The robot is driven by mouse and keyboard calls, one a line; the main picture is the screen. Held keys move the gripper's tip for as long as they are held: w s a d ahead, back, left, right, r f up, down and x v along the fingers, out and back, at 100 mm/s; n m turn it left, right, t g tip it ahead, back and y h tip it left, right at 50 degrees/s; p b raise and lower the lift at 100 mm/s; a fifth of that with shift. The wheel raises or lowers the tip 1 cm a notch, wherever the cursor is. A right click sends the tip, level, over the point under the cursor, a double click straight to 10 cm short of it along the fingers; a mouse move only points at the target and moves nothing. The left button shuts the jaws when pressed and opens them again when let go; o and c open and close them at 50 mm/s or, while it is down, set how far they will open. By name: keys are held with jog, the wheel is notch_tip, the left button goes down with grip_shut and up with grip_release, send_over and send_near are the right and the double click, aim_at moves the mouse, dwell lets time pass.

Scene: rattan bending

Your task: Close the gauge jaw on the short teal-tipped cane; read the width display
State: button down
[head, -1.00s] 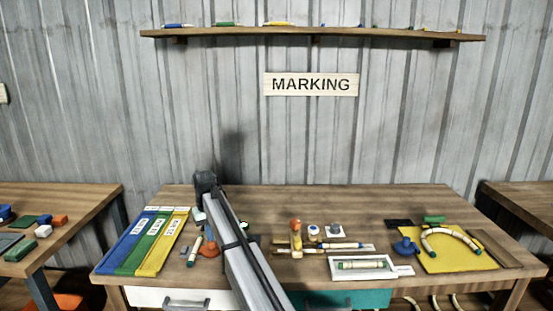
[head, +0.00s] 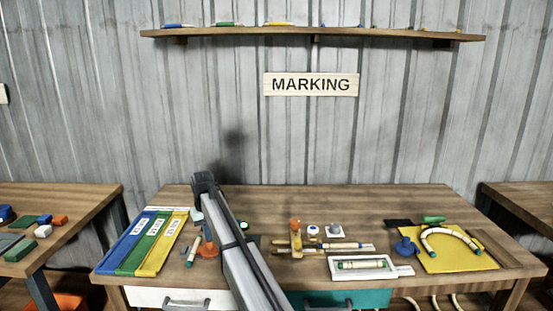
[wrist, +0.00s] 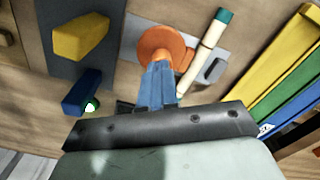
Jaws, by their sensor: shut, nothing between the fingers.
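In the wrist view, my gripper (wrist: 160,83) shows as blue fingers held together, with nothing between them. The fingertips are at the near edge of a round orange knob (wrist: 160,46); I cannot tell whether they touch it. The short teal-tipped cane (wrist: 204,52) lies just right of the knob, over a light grey plate (wrist: 227,50). In the head view, the cane (head: 194,250) is left of the orange knob (head: 209,250), and my arm hides the gripper. I cannot make out a width reading.
Yellow, green and blue strips (head: 152,243) lie at the table's left. A white tray (head: 345,277) holding another cane and a curved cane (head: 450,236) are to the right.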

aim_at(202, 250)
jog(key=shift+a+r, duration=0.1)
jog(key=shift+a, duration=0.5)
dwell(1.0)
jog(key=shift+a, duration=0.9)
dwell(1.3)
dwell(0.4)
notch_tip(202, 250, up, 7)
dwell(1.2)
